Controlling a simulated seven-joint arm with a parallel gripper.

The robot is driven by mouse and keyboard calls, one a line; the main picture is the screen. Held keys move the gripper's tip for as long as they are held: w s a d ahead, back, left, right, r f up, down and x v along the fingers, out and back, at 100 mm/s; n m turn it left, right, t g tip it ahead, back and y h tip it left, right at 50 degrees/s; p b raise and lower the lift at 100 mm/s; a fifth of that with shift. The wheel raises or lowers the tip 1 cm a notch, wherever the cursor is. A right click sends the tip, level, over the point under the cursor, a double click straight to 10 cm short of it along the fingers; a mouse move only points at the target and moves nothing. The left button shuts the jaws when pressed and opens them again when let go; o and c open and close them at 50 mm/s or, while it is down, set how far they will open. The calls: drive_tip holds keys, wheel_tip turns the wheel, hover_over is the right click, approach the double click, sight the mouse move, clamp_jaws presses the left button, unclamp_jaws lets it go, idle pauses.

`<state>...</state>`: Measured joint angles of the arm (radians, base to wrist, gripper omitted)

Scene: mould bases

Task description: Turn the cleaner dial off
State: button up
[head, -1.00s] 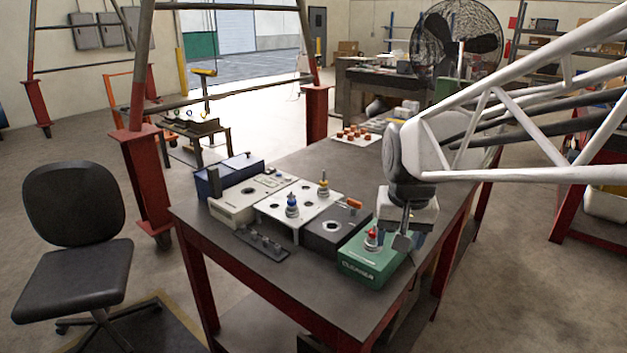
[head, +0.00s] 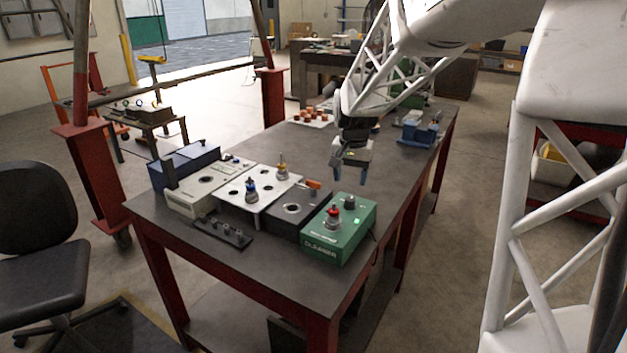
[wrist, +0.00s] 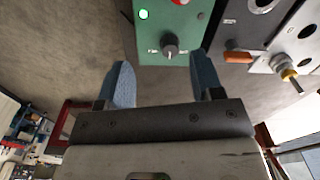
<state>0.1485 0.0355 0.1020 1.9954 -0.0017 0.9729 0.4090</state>
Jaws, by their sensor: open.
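The green cleaner box (head: 326,248) stands at the near right corner of the bench. Its dark dial (head: 350,203) is on top towards the back, close to a lit green light (head: 357,221). A red-topped piece (head: 333,214) stands upright in the box. My gripper (head: 349,178) is open and empty, above and behind the box, apart from the dial. In the wrist view, the dial (wrist: 170,46) shows just beyond the two blue fingertips (wrist: 162,66), between their lines, with the lit light (wrist: 143,14) nearby. The dial's exact setting is too small to tell.
A dark box (head: 293,222) adjoins the cleaner on the left, with an orange-handled tool (head: 313,185) at its back. A white stand (head: 236,204) holds blue-topped and yellow-topped pieces. A blue fixture (head: 418,136) stands farther back. The bench behind the cleaner is mostly clear.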

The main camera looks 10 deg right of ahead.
drive_tip(key=m, duration=0.1)
hover_over(350, 199)
wheel_tip(350, 199, down, 4)
drive_tip(key=shift+w+r, duration=0.15)
drive_tip(key=shift+r, duration=0.1)
drive_tip(key=shift+f, duration=3.9)
drive_tip(key=shift+c, duration=0.2)
drive_tip(key=c, duration=0.9)
